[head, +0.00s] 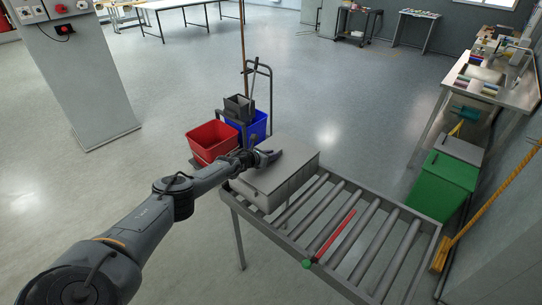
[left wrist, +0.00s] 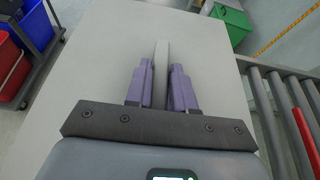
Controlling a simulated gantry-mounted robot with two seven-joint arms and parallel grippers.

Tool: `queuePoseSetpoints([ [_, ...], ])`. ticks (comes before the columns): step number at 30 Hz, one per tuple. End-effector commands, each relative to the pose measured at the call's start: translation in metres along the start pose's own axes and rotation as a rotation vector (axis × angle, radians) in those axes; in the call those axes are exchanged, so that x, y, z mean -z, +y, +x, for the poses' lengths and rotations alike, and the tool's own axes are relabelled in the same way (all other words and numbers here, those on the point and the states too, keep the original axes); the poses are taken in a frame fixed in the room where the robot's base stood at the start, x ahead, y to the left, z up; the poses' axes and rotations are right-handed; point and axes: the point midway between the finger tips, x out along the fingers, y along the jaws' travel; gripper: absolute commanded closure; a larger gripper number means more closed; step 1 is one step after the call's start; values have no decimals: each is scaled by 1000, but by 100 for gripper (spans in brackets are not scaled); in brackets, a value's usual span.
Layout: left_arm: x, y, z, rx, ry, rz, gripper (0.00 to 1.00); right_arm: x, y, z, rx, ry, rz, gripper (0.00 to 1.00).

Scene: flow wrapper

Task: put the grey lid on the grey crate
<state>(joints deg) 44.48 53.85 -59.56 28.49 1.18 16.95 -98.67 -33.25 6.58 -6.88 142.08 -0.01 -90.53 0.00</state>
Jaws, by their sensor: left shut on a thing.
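The grey crate (head: 291,189) stands at the far left end of the roller conveyor. The flat grey lid (head: 301,151) covers its top and looks lined up with it; I cannot tell whether it is fully seated. My left gripper (head: 272,155) is over the lid, shut on its upright grip. In the left wrist view, the purple fingers of my left gripper (left wrist: 161,78) stand on either side of this thin fin, and the lid (left wrist: 211,65) spreads below. The crate's inside is hidden. My right gripper is not in view.
A cart with a red bucket (head: 211,139) and a blue bucket (head: 259,125) stands behind my left arm. A green bin (head: 440,186) stands right.

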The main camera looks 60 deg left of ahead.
Motion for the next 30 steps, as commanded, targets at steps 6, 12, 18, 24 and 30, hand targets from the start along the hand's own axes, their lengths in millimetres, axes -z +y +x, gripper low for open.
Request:
queuePoseSetpoints([
  [6,1,0,1,-1,-2,0,100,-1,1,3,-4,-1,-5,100],
  [12,1,0,1,0,-2,0,100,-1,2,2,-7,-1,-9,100],
  [18,2,0,1,0,-2,0,52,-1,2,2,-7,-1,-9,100],
  [24,2,0,1,0,-1,0,47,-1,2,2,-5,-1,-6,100],
  [30,2,0,-1,-1,2,1,47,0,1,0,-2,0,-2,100],
])
